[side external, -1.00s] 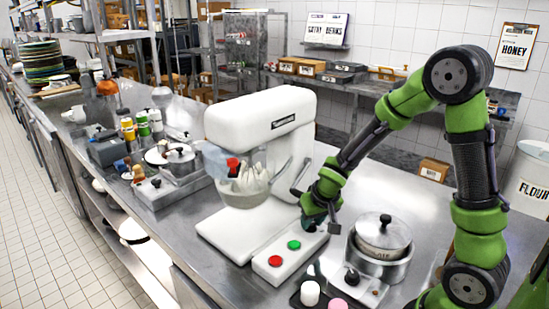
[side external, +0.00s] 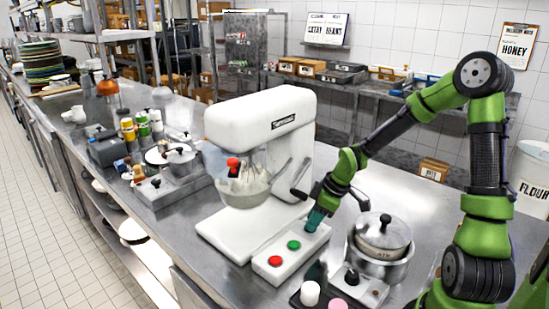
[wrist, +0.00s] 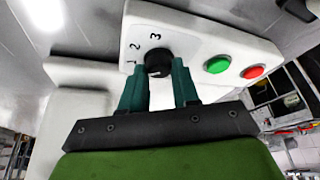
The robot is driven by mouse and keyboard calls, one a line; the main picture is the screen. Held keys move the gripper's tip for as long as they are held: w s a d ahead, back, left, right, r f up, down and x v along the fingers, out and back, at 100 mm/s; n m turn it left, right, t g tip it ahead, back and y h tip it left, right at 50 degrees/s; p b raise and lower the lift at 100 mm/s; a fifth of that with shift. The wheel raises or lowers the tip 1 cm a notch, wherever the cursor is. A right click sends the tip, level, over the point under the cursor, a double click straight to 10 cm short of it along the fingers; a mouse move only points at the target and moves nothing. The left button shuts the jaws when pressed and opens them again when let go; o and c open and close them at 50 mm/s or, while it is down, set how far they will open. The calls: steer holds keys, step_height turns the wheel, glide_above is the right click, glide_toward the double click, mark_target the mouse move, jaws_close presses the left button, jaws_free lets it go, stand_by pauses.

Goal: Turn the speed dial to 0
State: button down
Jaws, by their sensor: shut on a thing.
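The black speed dial (wrist: 158,61) sits on the white control panel (wrist: 205,42) of the mixer. The figures 1, 2 and 3 show beside it in the wrist view; no 0 is visible, and I cannot make out the dial's pointer. My gripper (wrist: 159,75) is shut on the dial, one green finger on each side. In the side external view my gripper (side external: 315,220) is at the far end of the panel (side external: 284,262) and hides the dial.
A green button (side external: 294,245) and a red button (side external: 275,260) are on the same panel. The white stand mixer (side external: 260,125) with its bowl rises behind it. A lidded pot (side external: 382,240) on a small burner stands close to the right of my gripper.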

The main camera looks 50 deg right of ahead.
steer(key=n+g+y, duration=0.1)
steer(key=n, duration=0.3)
steer(key=shift+w+d+n, duration=0.1)
steer(key=shift+n, duration=0.2)
steer(key=shift+d+f+n+g+y, duration=0.1)
steer(key=shift+n+g+y, duration=0.45)
steer(key=shift+n, duration=1.35)
steer(key=c, duration=0.9)
jaws_free()
steer(key=shift+w, duration=0.1)
steer(key=shift+o, duration=0.3)
steer(key=shift+w, duration=0.1)
